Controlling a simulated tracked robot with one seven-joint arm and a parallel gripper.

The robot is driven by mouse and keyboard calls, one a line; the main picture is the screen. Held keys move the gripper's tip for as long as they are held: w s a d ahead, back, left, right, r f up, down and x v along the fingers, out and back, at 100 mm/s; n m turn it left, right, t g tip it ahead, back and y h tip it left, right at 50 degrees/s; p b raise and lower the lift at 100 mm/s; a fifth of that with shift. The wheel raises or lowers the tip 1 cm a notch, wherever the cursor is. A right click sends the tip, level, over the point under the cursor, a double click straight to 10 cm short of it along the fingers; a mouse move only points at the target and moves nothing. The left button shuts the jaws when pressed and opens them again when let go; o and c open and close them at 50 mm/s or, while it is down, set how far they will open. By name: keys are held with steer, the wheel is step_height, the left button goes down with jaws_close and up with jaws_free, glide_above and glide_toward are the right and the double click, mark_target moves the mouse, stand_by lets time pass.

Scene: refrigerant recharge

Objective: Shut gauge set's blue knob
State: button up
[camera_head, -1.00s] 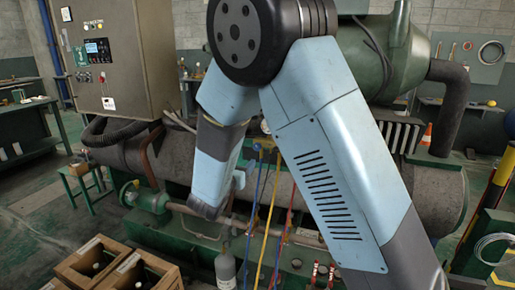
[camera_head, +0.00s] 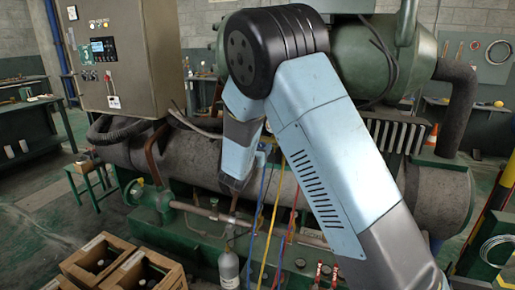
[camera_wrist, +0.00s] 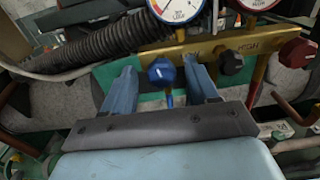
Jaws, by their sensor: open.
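The gauge set's blue knob (camera_wrist: 162,72) shows in the wrist view, at the left end of the brass manifold (camera_wrist: 205,50). My gripper (camera_wrist: 163,80) is open, with one light-blue finger on each side of the knob. The right finger appears closer to the knob than the left; I cannot tell whether either touches it. A blue-marked gauge (camera_wrist: 178,8) sits above the knob. In the head view my arm hides the gauges and knob; the blue hose (camera_head: 257,215), yellow hose (camera_head: 270,230) and red hose (camera_head: 290,225) hang below.
A black knob (camera_wrist: 230,63) and a red knob (camera_wrist: 297,52) sit to the right on the manifold. A ribbed dark hose (camera_wrist: 95,45) runs at left. In the head view, wooden crates (camera_head: 130,268) and a grey cylinder (camera_head: 229,268) stand low in front of the machine.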

steer(key=shift+w+d, duration=0.15)
steer(key=shift+w, duration=0.2)
steer(key=c, duration=1)
steer(key=shift+a, duration=0.2)
steer(key=shift+c, duration=0.2)
